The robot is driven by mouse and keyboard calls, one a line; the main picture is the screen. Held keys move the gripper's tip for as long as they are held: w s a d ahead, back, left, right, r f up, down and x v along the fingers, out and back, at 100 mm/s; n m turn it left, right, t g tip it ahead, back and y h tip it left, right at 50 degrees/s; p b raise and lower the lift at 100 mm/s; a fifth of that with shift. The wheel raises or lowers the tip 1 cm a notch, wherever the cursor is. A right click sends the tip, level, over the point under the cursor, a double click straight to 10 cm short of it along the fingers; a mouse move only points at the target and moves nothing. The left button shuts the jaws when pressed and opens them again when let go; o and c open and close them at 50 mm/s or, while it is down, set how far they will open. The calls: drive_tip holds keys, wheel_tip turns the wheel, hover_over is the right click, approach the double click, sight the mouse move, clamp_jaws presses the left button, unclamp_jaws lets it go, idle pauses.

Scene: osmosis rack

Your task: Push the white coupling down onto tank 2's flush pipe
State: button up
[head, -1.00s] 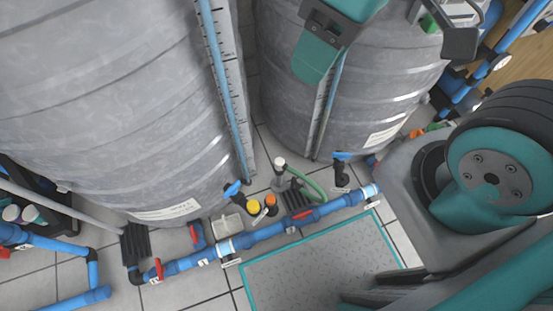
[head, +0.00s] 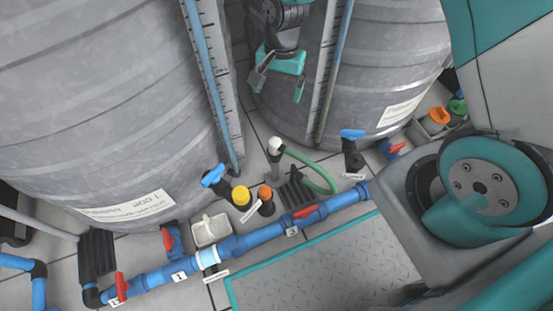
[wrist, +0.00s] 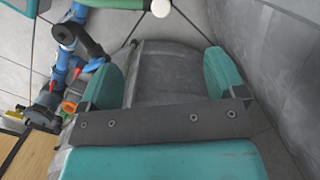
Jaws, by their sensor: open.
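A white coupling (head: 275,146) sits at the top of a short upright grey pipe (head: 274,168) on the floor between the two grey tanks, with a green hose (head: 318,165) beside it. I cannot tell how far down it is seated. In the wrist view a white round end, likely the coupling (wrist: 160,9), shows at the top edge. My gripper (head: 279,85) is open and empty, above and apart from the coupling, in front of the right tank (head: 385,60). Its teal fingers (wrist: 163,75) stand wide apart in the wrist view.
A blue pipe (head: 262,238) with red valve handles crosses the floor in front. Yellow (head: 241,195) and orange (head: 265,192) caps and a blue-handled valve (head: 352,135) stand near the coupling. The left tank (head: 100,110) is close by. A metal floor plate (head: 330,270) is clear.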

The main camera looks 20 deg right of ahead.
drive_tip(key=f, duration=0.2)
drive_tip(key=f+m, duration=0.1)
drive_tip(key=shift+w+d+f, duration=0.3)
drive_tip(key=shift+d, duration=0.1)
drive_tip(key=shift+f, duration=0.1)
drive_tip(key=b, duration=0.8)
approach(277, 143)
drive_tip(key=f, duration=0.5)
drive_tip(key=shift+a, duration=0.3)
drive_tip(key=f+b, duration=0.4)
drive_tip(key=f, duration=0.1)
drive_tip(key=shift+s+a+f, duration=0.1)
drive_tip(key=shift+s+f, duration=0.05)
drive_tip(key=shift+s, duration=0.15)
drive_tip(key=c, duration=0.9)
